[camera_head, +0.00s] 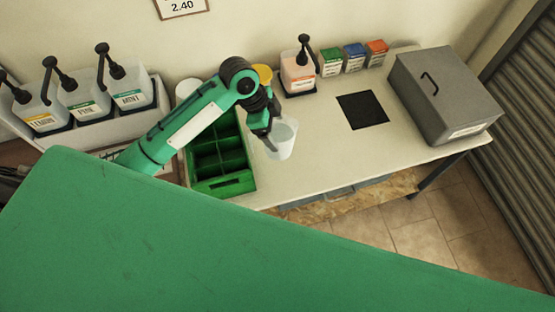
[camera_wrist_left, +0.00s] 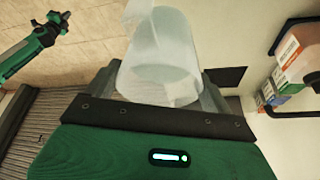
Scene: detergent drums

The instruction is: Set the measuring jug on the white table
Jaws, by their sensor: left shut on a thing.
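The measuring jug (camera_head: 282,141) is a translucent whitish cup. My left gripper (camera_head: 271,136) is shut on it, and the jug is above the near part of the white table (camera_head: 325,146), right of the green crate. In the left wrist view the jug (camera_wrist_left: 160,62) sits between the two fingers, its far side partly hidden. Whether its base touches the table cannot be told. My right gripper (camera_wrist_left: 58,20) shows small at the upper left of the left wrist view; its opening is unclear.
A green divided crate (camera_head: 222,186) stands left of the jug. A pump container (camera_head: 298,75), several small boxes (camera_head: 354,57), a black square (camera_head: 362,110) and a grey case (camera_head: 445,95) are on the table. White surface is clear between jug and black square.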

